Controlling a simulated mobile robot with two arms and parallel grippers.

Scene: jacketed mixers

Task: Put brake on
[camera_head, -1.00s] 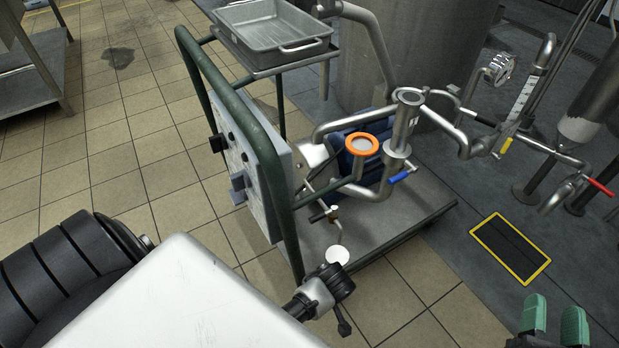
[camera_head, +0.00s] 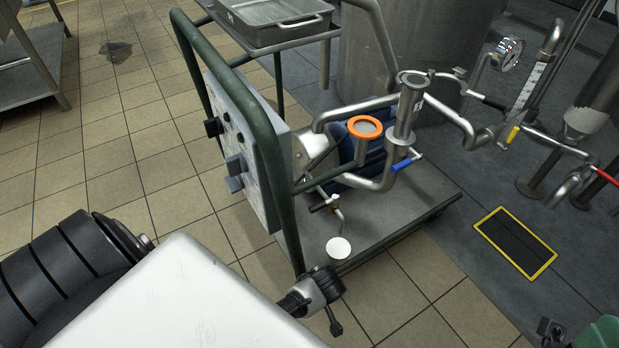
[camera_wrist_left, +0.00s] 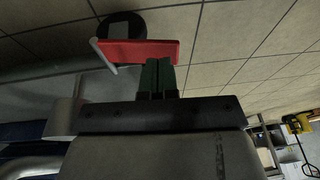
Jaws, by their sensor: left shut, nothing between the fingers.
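A flat red pedal (camera_wrist_left: 140,53) shows in the left wrist view next to a round black wheel (camera_wrist_left: 120,25), with a thin pale rod at its left end. My left gripper (camera_wrist_left: 158,72) has its dark green fingers together with nothing between them. The fingertips meet the pedal's lower right edge in the picture. I cannot tell whether they touch it. The pedal and left gripper are hidden in the head view. Green and black parts, likely of my right gripper (camera_head: 604,333), show cut off at the bottom right of the head view. Its opening is unclear.
The wheeled cart (camera_head: 375,228) has a green tube frame, pipes with a blue-handled valve and a metal tray (camera_head: 275,18). A large tank (camera_head: 415,60) stands behind it. A yellow-edged floor plate (camera_head: 515,243) lies to the right. The tiled floor at left is mostly clear.

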